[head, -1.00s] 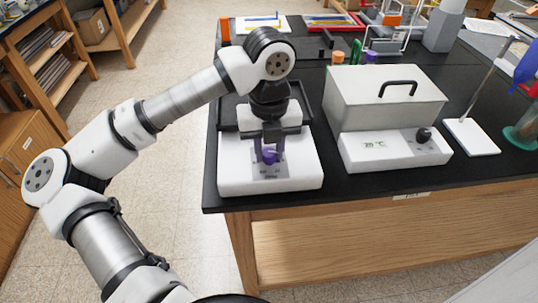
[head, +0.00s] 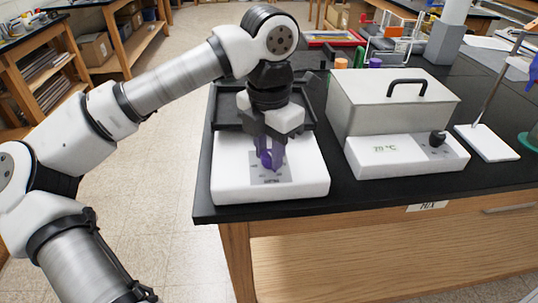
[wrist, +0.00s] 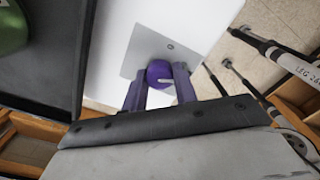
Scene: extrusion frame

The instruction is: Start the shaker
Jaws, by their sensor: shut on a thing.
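The shaker (head: 305,182) is a white box with a dark tray (head: 228,115) on top, at the near left corner of the black bench. Its front carries a grey panel (wrist: 150,50) with a purple round knob, partly hidden by my fingers in the head view. In the wrist view the knob (wrist: 159,73) shows a pale pointer line. My gripper (head: 270,155) points down at the panel and is shut on the knob, with one purple finger on each side. The gripper's point in the wrist view (wrist: 160,88) is at the knob. The marks on the panel are too small to read.
A white water bath (head: 395,105) with a lid, a display and a black knob stands just right of the shaker. A stand with a white base (head: 487,142) is farther right. A green thing (wrist: 12,28) shows at the tray in the wrist view.

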